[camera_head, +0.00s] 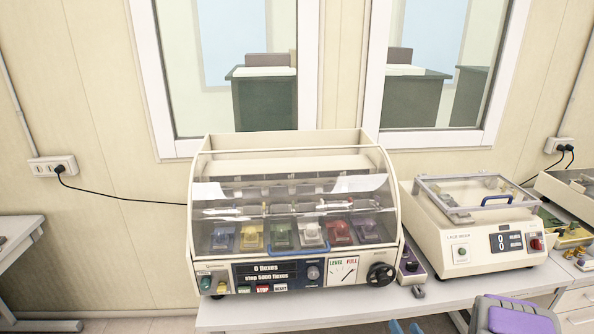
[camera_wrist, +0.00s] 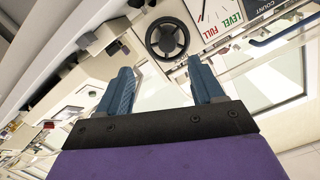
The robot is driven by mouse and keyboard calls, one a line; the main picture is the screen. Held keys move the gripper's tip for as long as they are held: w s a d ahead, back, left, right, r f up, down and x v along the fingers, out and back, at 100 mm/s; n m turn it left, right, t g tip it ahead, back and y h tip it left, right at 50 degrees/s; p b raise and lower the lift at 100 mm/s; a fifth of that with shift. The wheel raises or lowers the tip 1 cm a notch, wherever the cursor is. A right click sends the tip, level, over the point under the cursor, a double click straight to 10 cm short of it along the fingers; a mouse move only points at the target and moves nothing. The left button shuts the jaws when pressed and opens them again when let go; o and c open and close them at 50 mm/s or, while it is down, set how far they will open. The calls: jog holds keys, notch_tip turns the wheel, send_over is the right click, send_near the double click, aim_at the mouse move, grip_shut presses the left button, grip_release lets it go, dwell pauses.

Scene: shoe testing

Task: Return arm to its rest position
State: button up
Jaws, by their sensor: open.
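My gripper (camera_wrist: 160,68) shows in the wrist view as two blue fingers spread apart, with nothing between them. A dark bar and a purple body lie behind the fingers. In the head view, only blue finger parts (camera_head: 404,326) show at the bottom edge, and my purple and grey arm part shows at bottom right. The gripper is in front of the bench, near the flex testing machine (camera_head: 222,170). The machine's black handwheel (camera_wrist: 167,38) appears beyond the fingers in the wrist view, apart from them.
The flex machine has a closed clear cover with several coloured pieces inside. A second tester (camera_head: 470,245) stands to its right on the white bench (camera_head: 330,316). A small purple-topped box (camera_head: 411,266) sits between them. Windows are behind. Another table (camera_head: 15,245) is at left.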

jog(key=s+a+r+n+g+h+b, duration=0.3)
jog(key=s+r+g+h, duration=0.1)
jog(key=s+r+g, duration=0.6)
jog(key=s+a+r+g+y, duration=0.1)
jog(key=s+a+r+g, duration=0.2)
jog(key=s+a, duration=0.5)
jog(key=s+a+r+n+g+y+b, duration=0.1)
jog(key=s+a+r+g, duration=0.3)
jog(key=s+a, duration=0.5)
jog(key=s+g+y, duration=0.1)
jog(key=s, duration=0.6)
jog(key=shift+g+b, duration=0.3)
jog(key=shift+a, duration=0.1)
